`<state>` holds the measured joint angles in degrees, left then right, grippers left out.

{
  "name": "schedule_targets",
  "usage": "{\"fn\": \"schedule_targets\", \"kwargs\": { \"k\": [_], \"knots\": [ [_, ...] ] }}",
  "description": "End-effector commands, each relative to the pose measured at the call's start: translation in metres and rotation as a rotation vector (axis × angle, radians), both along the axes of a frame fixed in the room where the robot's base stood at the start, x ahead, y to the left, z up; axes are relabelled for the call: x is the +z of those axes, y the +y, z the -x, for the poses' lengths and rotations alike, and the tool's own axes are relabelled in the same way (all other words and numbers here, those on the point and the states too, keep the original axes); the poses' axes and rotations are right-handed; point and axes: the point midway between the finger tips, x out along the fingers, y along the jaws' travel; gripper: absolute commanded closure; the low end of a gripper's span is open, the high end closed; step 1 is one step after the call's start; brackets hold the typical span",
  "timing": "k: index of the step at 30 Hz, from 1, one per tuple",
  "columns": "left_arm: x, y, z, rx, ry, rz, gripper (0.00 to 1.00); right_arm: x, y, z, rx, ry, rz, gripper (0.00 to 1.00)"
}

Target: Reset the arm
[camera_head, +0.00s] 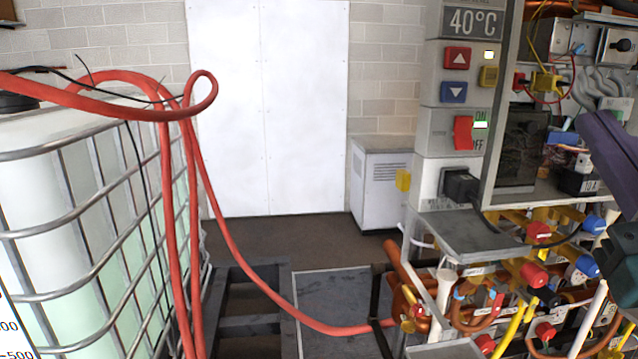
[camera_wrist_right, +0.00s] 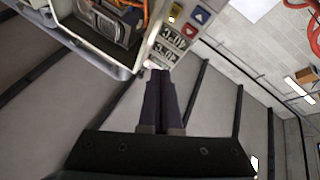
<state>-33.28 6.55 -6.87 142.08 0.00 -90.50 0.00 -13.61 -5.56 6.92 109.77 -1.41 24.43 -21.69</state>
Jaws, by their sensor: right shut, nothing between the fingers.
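My right gripper (camera_head: 590,124) comes in at the right edge of the head view, its dark purple fingers pointing up and left in front of the heater's open cabinet. In the right wrist view the same gripper (camera_wrist_right: 160,74) has its two fingers together with nothing between them. The heater's control panel (camera_head: 435,131) has a display (camera_head: 472,22) reading 40°C, a red up button, a blue down button and a red ON/OFF switch (camera_head: 463,133). The panel also shows beyond the fingertips in the wrist view (camera_wrist_right: 185,26). My left gripper is not in view.
Copper pipes and red and blue valves (camera_head: 534,275) crowd the lower right. A caged white tank (camera_head: 60,240) stands at left with a red hose (camera_head: 225,240) running to the pipes. A white cabinet (camera_head: 382,185) stands behind. Floor shows clear before the white door (camera_head: 270,105).

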Motion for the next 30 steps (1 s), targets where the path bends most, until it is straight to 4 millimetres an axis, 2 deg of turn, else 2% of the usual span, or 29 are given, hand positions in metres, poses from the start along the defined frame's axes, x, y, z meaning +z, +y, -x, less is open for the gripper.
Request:
{"fn": "schedule_targets", "kwargs": {
  "k": [8, 11, 13, 17, 18, 21, 24, 28, 29, 30],
  "knots": [
    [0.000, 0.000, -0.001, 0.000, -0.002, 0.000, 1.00, -0.054, 0.014, -0.011, 0.090, 0.336, -0.079, 1.00],
    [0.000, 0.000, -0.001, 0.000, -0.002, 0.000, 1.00, -0.085, 0.023, -0.006, 0.124, 0.520, -0.120, 1.00],
    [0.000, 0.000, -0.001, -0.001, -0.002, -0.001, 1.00, -0.113, 0.031, 0.005, 0.147, 0.686, -0.157, 1.00],
    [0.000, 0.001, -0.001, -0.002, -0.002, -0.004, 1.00, -0.166, 0.045, 0.045, 0.167, 1.024, -0.225, 1.00],
    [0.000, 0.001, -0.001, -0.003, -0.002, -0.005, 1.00, -0.180, 0.048, 0.061, 0.165, 1.122, -0.244, 1.00],
    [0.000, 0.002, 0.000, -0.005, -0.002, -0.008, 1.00, -0.205, 0.054, 0.103, 0.150, 1.343, -0.280, 1.00],
    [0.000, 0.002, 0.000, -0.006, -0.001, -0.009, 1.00, -0.221, 0.057, 0.146, 0.122, 1.542, -0.307, 1.00],
    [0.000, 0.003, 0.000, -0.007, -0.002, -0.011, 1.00, -0.230, 0.057, 0.205, 0.068, 1.781, -0.328, 1.00],
    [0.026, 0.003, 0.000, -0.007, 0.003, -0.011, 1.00, -0.203, 0.057, 0.200, 0.070, 1.764, -0.330, 1.00],
    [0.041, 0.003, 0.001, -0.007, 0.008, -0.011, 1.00, -0.187, 0.057, 0.199, 0.071, 1.760, -0.331, 1.00]
  ]
}}
